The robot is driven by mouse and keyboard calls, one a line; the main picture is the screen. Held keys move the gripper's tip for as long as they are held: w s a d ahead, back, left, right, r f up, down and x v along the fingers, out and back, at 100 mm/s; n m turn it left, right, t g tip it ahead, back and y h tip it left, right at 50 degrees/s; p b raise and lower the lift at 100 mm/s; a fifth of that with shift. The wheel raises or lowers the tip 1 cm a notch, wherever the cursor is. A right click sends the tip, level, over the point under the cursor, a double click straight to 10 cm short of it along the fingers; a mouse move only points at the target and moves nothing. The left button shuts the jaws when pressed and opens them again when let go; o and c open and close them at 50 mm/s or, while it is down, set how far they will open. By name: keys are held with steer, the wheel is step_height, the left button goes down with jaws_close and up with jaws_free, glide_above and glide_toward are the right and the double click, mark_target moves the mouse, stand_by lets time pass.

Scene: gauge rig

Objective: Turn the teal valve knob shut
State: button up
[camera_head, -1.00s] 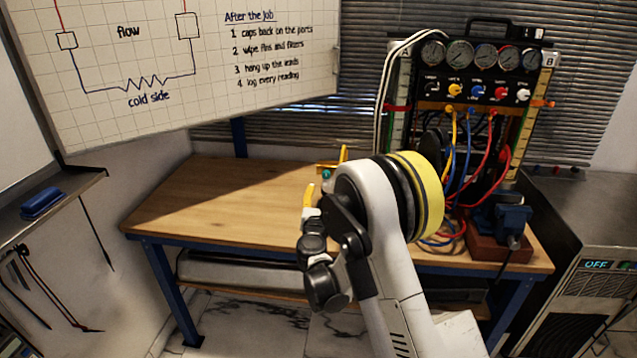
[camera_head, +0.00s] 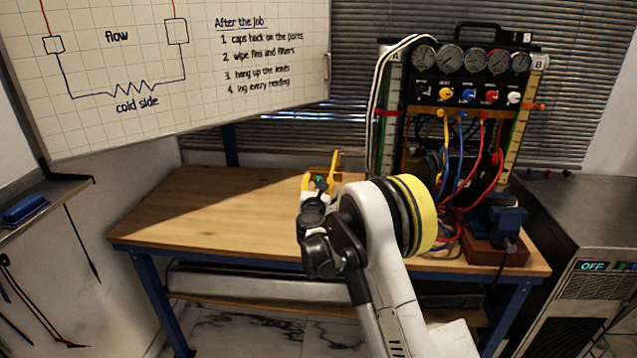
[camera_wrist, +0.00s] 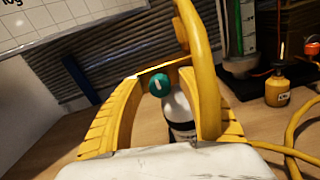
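The teal valve knob (camera_wrist: 159,84) is round with a white, nearly upright mark. In the wrist view it shows in the gap between my yellow fingers, with a pale cylinder with a dark band (camera_wrist: 178,116) just below it. My gripper (camera_wrist: 163,66) is open, one finger to the left of the knob and the other to its right. I cannot tell whether either finger touches it. In the head view the knob (camera_head: 320,184) is small and partly hidden among the fingers of my gripper (camera_head: 320,172), above the wooden bench (camera_head: 190,208).
A gauge panel (camera_head: 470,75) with coloured knobs and hoses stands at the back right. A blue vise (camera_head: 495,220) sits on the bench's right end. The bench's left is clear.

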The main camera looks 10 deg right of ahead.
jaws_close()
steer(key=shift+m, duration=0.3)
steer(key=m, duration=0.3)
steer(key=shift+m, duration=0.4)
steer(key=m, duration=0.4)
steer(key=shift+m+b, duration=0.3)
steer(key=shift+b, duration=0.05)
steer(key=m, duration=0.8)
steer(key=shift+m, duration=0.3)
steer(key=shift+r, duration=0.1)
